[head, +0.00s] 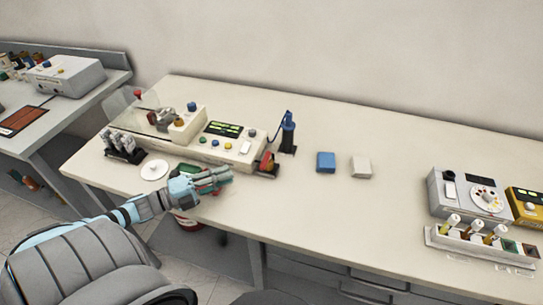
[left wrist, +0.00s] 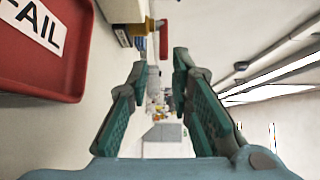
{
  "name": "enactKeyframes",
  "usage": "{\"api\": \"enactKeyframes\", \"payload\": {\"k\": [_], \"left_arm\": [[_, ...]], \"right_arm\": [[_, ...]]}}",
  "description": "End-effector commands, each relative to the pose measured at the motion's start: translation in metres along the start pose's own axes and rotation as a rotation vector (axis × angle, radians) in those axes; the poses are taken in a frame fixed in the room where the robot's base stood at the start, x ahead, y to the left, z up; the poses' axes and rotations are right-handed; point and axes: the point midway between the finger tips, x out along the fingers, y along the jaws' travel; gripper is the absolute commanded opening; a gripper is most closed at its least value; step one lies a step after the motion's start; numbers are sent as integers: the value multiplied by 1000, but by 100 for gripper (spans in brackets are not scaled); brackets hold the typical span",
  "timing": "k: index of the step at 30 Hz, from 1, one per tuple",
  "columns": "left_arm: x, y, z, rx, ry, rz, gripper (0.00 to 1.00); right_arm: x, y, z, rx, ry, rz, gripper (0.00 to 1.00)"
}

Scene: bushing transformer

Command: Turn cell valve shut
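A beige test instrument (head: 215,148) with a lit green display stands at the left of the bench. Its left part has a clear cover, a blue knob (head: 191,106) and a brown knob (head: 179,122). I cannot tell for sure which part is the cell valve. My left gripper (head: 228,176) is in front of the instrument, near the bench's front edge, apart from the knobs. In the left wrist view its two green-padded fingers (left wrist: 164,75) are spread with nothing between them. My right gripper is not in view.
A red tray marked FAIL (left wrist: 45,50) is close at the left of the left wrist view. A white dish (head: 154,170) and a rack of vials (head: 124,146) are left of the gripper. A blue block (head: 326,162) and white block (head: 361,167) lie right. The bench's middle front is clear.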

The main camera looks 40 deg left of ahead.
Motion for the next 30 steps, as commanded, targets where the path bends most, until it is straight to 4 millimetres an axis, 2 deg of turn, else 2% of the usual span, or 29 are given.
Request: {"api": "enactKeyframes", "payload": {"k": [9,15,21,28,29,30], "left_arm": [[80,0,0,2,1,-8,20],[118,-1,0,0,-1,-5,20],[133,0,0,0,-2,-2,20],[134,0,0,0,-1,-1,20],[134,0,0,0,-1,-1,18],[134,0,0,0,-1,-1,12]], "right_arm": [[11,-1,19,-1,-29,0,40],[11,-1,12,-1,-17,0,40],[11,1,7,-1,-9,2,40],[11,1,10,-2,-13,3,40],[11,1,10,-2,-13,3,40],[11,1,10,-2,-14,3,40]]}}
